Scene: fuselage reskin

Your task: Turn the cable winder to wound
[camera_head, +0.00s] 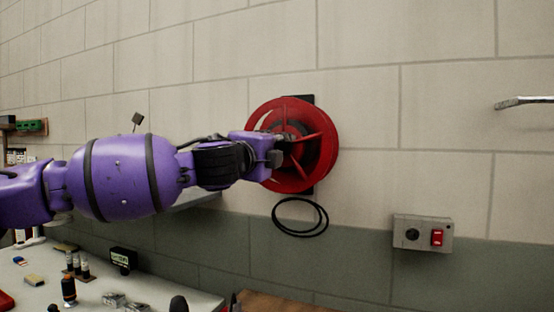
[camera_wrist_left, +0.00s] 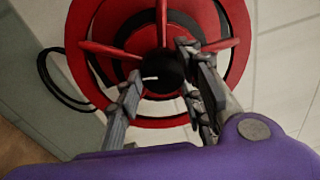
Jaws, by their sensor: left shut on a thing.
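The cable winder (camera_head: 327,158) is a red spoked reel on a dark backing plate on the block wall, in the middle of the head view. It fills the upper middle of the left wrist view (camera_wrist_left: 240,40), where its spokes meet a dark hub. A loop of black cable (camera_head: 300,218) hangs below it. My left gripper (camera_head: 283,150) reaches in from the left at the reel's front. Its fingers stand either side of a dark part near the hub (camera_wrist_left: 165,72) and are shut on the winder. The fingers partly hide the grip. My right gripper is not in view.
A grey box with a red switch (camera_head: 437,237) is on the wall at the lower right. A metal bar (camera_head: 525,101) sticks in at the right edge. A workbench (camera_head: 170,275) with small tools and bottles is at the lower left.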

